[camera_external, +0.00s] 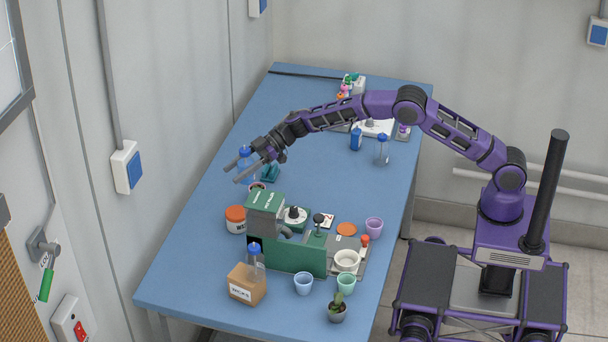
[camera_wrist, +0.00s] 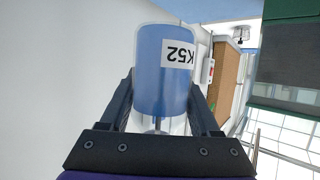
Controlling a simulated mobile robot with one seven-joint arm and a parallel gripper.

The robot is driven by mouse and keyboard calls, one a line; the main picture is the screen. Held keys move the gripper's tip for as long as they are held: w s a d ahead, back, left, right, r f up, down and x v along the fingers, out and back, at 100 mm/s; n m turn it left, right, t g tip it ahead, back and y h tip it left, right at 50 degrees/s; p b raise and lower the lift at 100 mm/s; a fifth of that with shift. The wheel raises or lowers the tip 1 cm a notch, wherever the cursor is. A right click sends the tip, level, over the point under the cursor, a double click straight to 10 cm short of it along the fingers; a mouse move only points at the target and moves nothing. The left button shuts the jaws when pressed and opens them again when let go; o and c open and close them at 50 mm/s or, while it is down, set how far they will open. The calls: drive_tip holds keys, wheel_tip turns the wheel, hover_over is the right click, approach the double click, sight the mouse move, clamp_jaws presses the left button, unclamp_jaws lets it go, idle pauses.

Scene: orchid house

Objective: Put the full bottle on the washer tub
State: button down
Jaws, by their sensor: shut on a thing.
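My gripper (camera_external: 241,171) is shut on a bottle (camera_external: 247,162) with a blue cap, over the left side of the blue table. In the wrist view the bottle (camera_wrist: 160,75) shows between the two fingers, clear-walled with blue contents and a white label reading K52 upside down. The external view shows a green machine (camera_external: 300,258) in front of the gripper, with a round white part and black knob on top. A white round bowl (camera_external: 346,261) sits at its right end. I cannot tell which part is the washer tub.
Another blue-capped bottle (camera_external: 256,262) stands by a cardboard box (camera_external: 246,287). A clear bottle (camera_external: 382,150) stands at the back right. An orange-lidded jar (camera_external: 236,219), several cups and a potted plant (camera_external: 337,308) surround the machine. The table's middle (camera_external: 325,180) is clear.

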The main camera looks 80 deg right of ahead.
drive_tip(key=w+a, duration=0.2)
drive_tip(key=a, duration=0.1)
hover_over(228, 215)
drive_tip(key=shift+y, duration=0.3)
wheel_tip(228, 215, down, 9)
drive_tip(key=shift+a+f+b, duration=0.1)
drive_tip(key=shift+f+b, duration=0.05)
drive_tip(key=shift+b, duration=0.25)
drive_tip(key=shift+f, duration=0.15)
drive_tip(key=shift+c, duration=0.6)
unclamp_jaws()
